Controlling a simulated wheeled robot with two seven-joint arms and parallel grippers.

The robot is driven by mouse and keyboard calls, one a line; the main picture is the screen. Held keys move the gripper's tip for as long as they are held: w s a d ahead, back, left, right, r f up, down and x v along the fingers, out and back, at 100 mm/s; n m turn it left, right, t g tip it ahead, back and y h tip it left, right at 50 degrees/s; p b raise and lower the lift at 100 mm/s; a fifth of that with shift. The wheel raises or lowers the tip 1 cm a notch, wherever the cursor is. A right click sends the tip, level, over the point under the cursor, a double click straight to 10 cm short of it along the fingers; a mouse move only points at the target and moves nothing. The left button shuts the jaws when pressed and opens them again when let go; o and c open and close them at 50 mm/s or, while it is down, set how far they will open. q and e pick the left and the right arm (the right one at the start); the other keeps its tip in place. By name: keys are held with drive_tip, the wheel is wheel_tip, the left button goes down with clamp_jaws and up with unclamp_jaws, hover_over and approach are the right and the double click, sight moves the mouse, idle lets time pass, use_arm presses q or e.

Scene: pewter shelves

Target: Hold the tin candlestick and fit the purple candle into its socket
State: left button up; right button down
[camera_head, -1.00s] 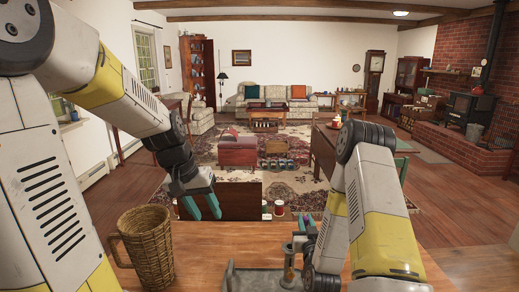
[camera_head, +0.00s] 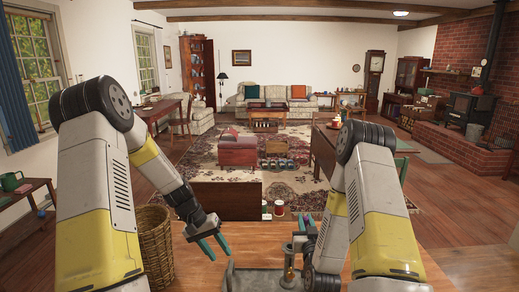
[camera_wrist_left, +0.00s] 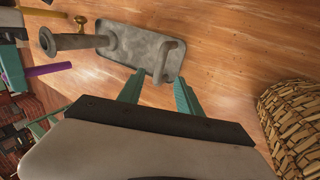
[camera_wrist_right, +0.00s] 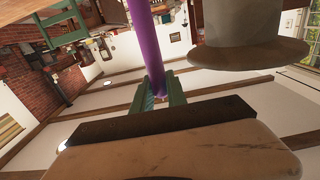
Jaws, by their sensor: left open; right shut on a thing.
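The tin candlestick (camera_head: 262,280) is a grey rectangular tray on the wooden table, with an upright socket column (camera_wrist_left: 72,42) and, at its other end, a loop handle (camera_wrist_left: 172,58). My left gripper (camera_head: 215,248) is open and empty above the table; in its wrist view its fingers (camera_wrist_left: 158,92) point at the handle end, and I see no grip on it. My right gripper (camera_wrist_right: 158,92) is shut on the purple candle (camera_wrist_right: 144,38). The candle also shows in the left wrist view (camera_wrist_left: 48,70), beside the column and apart from it. The socket's wide rim (camera_wrist_right: 258,50) is near the candle.
A small brass knob (camera_wrist_left: 80,20) is by the column. Bare tabletop lies between mug and tray.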

sight(229, 266)
use_arm(q)
drive_tip(key=x, duration=0.8)
drive_tip(key=shift+d+f, duration=0.15)
drive_tip(key=shift+f, duration=0.1)
clamp_jaws()
idle(1.0)
